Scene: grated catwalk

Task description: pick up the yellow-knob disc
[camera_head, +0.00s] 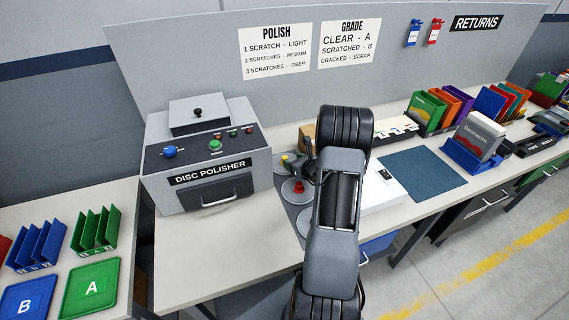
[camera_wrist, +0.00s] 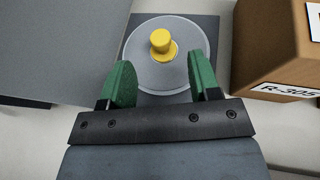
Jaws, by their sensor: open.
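The yellow-knob disc (camera_wrist: 162,44) is a round grey disc with a yellow knob at its centre. It lies flat on a dark surface near the top of the wrist view. In the head view the yellow-knob disc (camera_head: 287,159) shows beside the disc polisher, partly hidden by my arm. My gripper (camera_wrist: 160,72) is open and empty. Its two green fingers appear to either side of the disc's near part, with the knob beyond them. I cannot tell how high the fingers are above the disc.
The disc polisher (camera_head: 207,160) stands left of the disc. A cardboard box (camera_wrist: 275,45) labelled R-305 stands close on its right in the wrist view. A red-knob disc (camera_head: 298,187) lies nearer. A blue mat (camera_head: 424,174) lies right on the bench.

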